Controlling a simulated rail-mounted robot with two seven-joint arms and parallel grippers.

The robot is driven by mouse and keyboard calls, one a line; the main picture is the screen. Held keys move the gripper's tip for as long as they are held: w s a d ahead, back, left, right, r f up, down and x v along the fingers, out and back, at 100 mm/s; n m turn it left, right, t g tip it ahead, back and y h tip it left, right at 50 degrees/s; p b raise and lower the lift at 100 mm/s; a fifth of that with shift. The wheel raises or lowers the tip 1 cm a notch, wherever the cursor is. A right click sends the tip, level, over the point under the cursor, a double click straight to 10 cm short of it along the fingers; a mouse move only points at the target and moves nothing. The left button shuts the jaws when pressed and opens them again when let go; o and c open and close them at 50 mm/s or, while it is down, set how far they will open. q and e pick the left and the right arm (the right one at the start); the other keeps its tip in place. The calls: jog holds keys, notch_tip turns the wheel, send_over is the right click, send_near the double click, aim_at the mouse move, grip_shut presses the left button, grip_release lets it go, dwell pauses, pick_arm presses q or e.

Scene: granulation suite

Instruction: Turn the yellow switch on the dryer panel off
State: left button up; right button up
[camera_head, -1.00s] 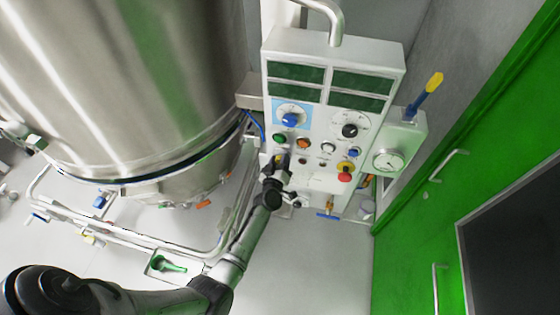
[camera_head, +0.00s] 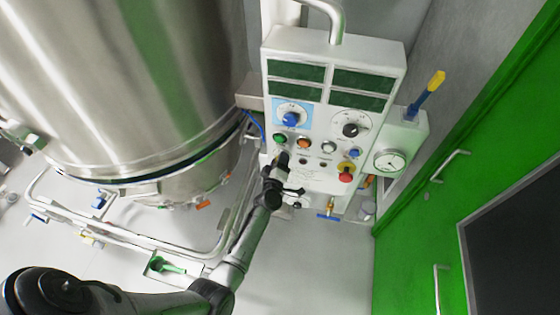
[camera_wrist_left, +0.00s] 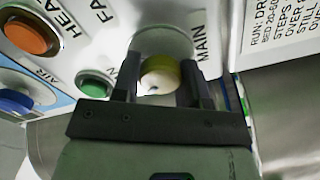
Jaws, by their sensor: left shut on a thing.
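The dryer panel (camera_head: 386,68) is a white upright box in the head view, with dark displays, knobs and buttons. The yellow switch (camera_wrist_left: 160,73) shows in the left wrist view as a round yellow-and-cream knob beside the label MAIN. My left gripper (camera_head: 281,160) is at the lower left of the panel in the head view. In the left wrist view its two fingers (camera_wrist_left: 192,85) stand on either side of the yellow switch, shut on it. In the head view my gripper hides the switch. My right gripper is not in view.
A green button (camera_wrist_left: 95,84) and an orange button (camera_wrist_left: 30,34) sit close to the gripper. A red knob on yellow (camera_head: 345,176) is at the panel's lower right. A large steel vessel (camera_head: 120,80) stands left, with pipes below. A green door (camera_head: 420,215) is right.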

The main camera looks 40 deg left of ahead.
pick_arm(q)
jog(key=o, duration=0.9)
jog(key=shift+o, duration=0.2)
jog(key=p+v, duration=0.4)
jog(key=v, duration=1)
jog(key=shift+w, duration=0.1)
